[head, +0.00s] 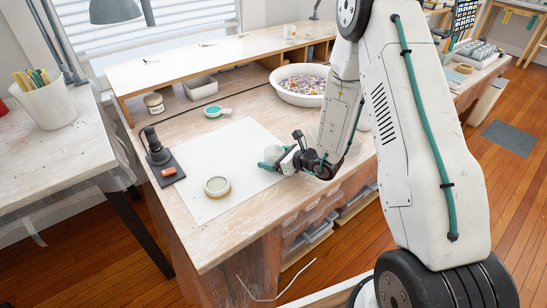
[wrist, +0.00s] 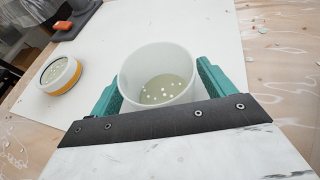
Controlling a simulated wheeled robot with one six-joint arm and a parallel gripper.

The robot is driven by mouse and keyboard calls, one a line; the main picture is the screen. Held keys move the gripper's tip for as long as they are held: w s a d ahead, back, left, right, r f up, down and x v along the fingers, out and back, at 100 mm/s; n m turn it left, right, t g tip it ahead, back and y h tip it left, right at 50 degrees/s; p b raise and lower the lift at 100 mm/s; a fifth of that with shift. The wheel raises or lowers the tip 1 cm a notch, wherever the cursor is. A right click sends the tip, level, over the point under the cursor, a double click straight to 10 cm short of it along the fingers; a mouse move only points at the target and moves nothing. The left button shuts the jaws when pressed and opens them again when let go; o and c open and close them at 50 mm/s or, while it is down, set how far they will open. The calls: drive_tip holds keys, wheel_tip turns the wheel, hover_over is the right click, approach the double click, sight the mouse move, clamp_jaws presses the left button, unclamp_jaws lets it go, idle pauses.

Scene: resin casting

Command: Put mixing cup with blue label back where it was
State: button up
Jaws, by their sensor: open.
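A translucent white cup (wrist: 158,85) stands upright on the white sheet, with pale liquid and several white specks at its bottom. No blue label shows on the side I see. My gripper (wrist: 160,92) is open, with one green finger on each side of the cup; I cannot tell whether the fingers touch it. In the head view the cup (head: 272,153) is small and partly hidden by my gripper (head: 282,160), near the right edge of the white sheet (head: 236,150).
A round tin with a yellow-orange band (wrist: 60,74) stands on the sheet to the left, also in the head view (head: 217,187). A dark pad (head: 166,170) carries a black device and a red block. A white bowl (head: 300,90) of colourful pieces stands behind. The sheet's front is clear.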

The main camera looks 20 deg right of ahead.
drive_tip(key=v, duration=1.2)
drive_tip(key=shift+r, duration=0.15)
drive_tip(key=s+a+r+n+g+y, duration=0.2)
drive_tip(key=s+a+r+n+g, duration=0.35)
drive_tip(key=a+r+n, duration=0.35)
drive_tip(key=s+a+r+n+g+y, duration=0.2)
drive_tip(key=s+a+r+n+g, duration=0.2)
drive_tip(key=s+r+n, duration=0.5)
drive_tip(key=s+d+r+n+h, duration=0.4)
drive_tip(key=s+n+h, duration=0.1)
drive_tip(key=s+h, duration=0.1)
drive_tip(key=s+d+r+n+h, duration=0.5)
drive_tip(key=s+h, duration=0.1)
drive_tip(key=s, duration=0.2)
drive_tip(key=shift+s+d+r+n, duration=0.2)
drive_tip(key=shift+s+d+n, duration=0.1)
drive_tip(key=shift+s+n, duration=0.1)
drive_tip(key=shift+d, duration=0.1)
